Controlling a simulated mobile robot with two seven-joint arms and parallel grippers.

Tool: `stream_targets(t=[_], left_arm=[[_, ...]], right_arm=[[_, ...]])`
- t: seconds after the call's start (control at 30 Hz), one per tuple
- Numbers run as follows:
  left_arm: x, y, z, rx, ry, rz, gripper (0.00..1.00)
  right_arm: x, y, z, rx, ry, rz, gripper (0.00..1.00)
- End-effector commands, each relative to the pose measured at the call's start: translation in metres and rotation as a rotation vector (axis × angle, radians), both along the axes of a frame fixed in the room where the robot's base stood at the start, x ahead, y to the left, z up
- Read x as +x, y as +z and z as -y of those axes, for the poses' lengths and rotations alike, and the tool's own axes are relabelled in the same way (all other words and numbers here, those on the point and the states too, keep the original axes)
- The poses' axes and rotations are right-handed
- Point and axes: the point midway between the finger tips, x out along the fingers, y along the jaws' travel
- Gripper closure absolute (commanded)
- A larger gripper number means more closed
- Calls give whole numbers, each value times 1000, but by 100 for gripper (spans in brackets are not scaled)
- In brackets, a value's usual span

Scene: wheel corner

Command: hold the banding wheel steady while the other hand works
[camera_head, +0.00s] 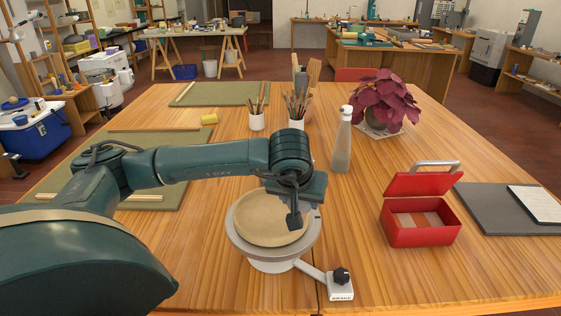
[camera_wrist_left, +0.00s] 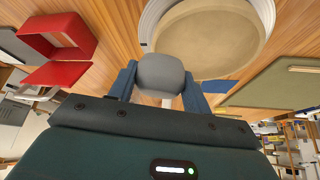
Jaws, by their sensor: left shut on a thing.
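The banding wheel (camera_head: 247,250) stands at the front middle of the table, its pale grey round head bearing a tan round dish or slab (camera_head: 262,225). The wheel also shows at the top of the left wrist view (camera_wrist_left: 150,22). An arm from its base ends in a black brake knob (camera_head: 341,275). My left gripper (camera_head: 294,205) is over the wheel's back right part. Its blue fingers (camera_wrist_left: 160,88) are shut on a grey rounded piece (camera_wrist_left: 160,73), which overlaps the wheel's edge in the wrist view. Whether the piece touches the wheel, I cannot tell. My right gripper is not in view.
An open red box (camera_head: 420,236) stands right of the wheel, beside a dark board (camera_head: 495,215). Green mats (camera_head: 65,180) lie on the left. The front right is clear.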

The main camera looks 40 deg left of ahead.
Motion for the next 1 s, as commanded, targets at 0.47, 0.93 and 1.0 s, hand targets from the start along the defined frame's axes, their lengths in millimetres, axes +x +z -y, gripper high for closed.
stream_targets(t=[0.47,0.93,1.0], left_arm=[[10,29,-102,5,314,10,77],[50,10,-134,4,310,10,77],[48,9,-139,7,309,9,77]], right_arm=[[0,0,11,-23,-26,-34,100],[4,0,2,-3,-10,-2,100],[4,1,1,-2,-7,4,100]])
